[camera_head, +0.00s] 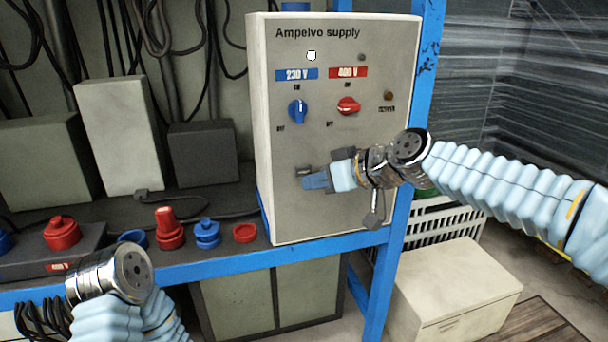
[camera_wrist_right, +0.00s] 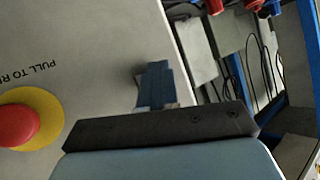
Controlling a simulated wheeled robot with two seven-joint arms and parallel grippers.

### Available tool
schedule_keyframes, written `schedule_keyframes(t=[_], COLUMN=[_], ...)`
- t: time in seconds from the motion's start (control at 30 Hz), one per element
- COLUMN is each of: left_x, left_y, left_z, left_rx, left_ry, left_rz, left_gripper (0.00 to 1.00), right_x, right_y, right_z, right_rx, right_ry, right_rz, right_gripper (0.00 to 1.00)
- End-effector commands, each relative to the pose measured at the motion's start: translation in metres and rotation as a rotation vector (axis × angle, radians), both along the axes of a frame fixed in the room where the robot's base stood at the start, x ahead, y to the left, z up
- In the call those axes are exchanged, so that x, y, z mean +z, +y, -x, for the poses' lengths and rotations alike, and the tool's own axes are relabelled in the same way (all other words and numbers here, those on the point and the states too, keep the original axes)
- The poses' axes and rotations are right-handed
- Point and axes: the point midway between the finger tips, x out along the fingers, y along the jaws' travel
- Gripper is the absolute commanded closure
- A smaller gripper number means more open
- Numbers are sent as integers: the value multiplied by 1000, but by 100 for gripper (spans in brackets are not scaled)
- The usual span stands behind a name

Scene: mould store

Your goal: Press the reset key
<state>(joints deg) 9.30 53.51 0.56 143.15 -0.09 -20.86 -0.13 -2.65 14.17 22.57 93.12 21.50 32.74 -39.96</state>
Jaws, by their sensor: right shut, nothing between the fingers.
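A grey cabinet (camera_head: 290,215) labelled "Ampelvo supply" stands upright on the blue-framed bench. A small brown button (camera_head: 388,95) sits at the right of its front, above a tiny label too blurred to read surely; it may be the reset key. My right gripper (camera_head: 306,181) is shut and empty in front of the panel's lower left, below and left of that button. Its blue fingertips also show in the right wrist view (camera_wrist_right: 155,84); contact with the panel cannot be told. My left arm is at the lower left, but its gripper does not show.
A blue knob (camera_head: 297,111) and a red knob (camera_head: 348,106) sit under the 230 V and 400 V labels. A lit white lamp (camera_head: 311,56) is above. A red mushroom button (camera_wrist_right: 17,126) on yellow is beside my right gripper. Plugs (camera_head: 169,229) line the bench.

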Motion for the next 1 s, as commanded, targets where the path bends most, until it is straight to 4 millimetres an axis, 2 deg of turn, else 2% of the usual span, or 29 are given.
schedule_keyframes(t=[0.03,0.1,0.43,1.0], left_x=[-9,-15,-33,-33], left_y=[0,0,0,0], left_z=[0,0,0,0], left_rx=[0,0,0,0], left_ry=[0,0,0,0], left_rz=[0,0,0,0], left_gripper=[58,58,58,58], right_x=[-4,-4,-2,-1], right_y=[-2,-4,-13,-13], right_z=[5,12,38,40], right_rx=[-1,-2,-1,-1], right_ry=[-2,-3,-1,-1], right_rz=[-1,0,0,0], right_gripper=[100,100,100,100])
